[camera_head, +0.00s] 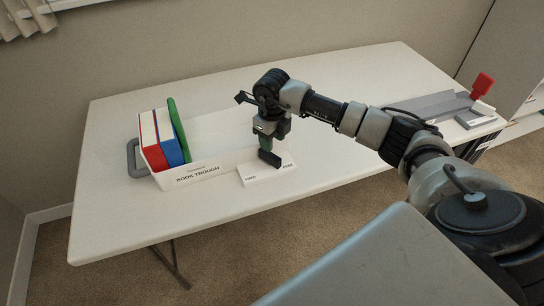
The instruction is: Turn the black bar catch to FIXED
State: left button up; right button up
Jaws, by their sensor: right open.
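A small white plate (262,174) stands at the front edge of the table, at the right end of the book trough. It bears two small labels, too small to read surely. A short black bar (270,158), which looks like the catch, shows at the top of the plate and slants down to the right. My right gripper (266,148) points down at the bar from above, with its jaws open. I cannot tell whether the fingers touch the bar; they partly hide its upper end. My left gripper is out of view.
The white book trough (205,175) holds red, white, blue and green books (165,138) at its left end. A grey handle (136,158) stands beside it. A grey tray (430,106) and a red paddle-shaped thing (482,85) are at the far right. The white table (120,215) is clear at front left.

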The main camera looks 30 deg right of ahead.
aim_at(272, 155)
notch_tip(272, 155, down, 8)
jog(key=shift+f+p, duration=0.1)
jog(key=shift+p, duration=0.25)
jog(key=shift+c, duration=0.2)
grip_shut()
jog(key=m, duration=0.2)
jog(key=a+m, duration=0.1)
jog(key=m, duration=0.1)
jog(key=m+p, duration=0.1)
jog(key=m, duration=0.1)
jog(key=shift+a, duration=0.4)
jog(key=m, duration=0.1)
jog(key=a+m, duration=0.1)
jog(key=m, duration=0.3)
jog(key=shift+w+a+p, duration=0.15)
jog(key=shift+w+p, duration=0.2)
jog(key=shift+p, duration=0.05)
jog(key=shift+m, duration=0.3)
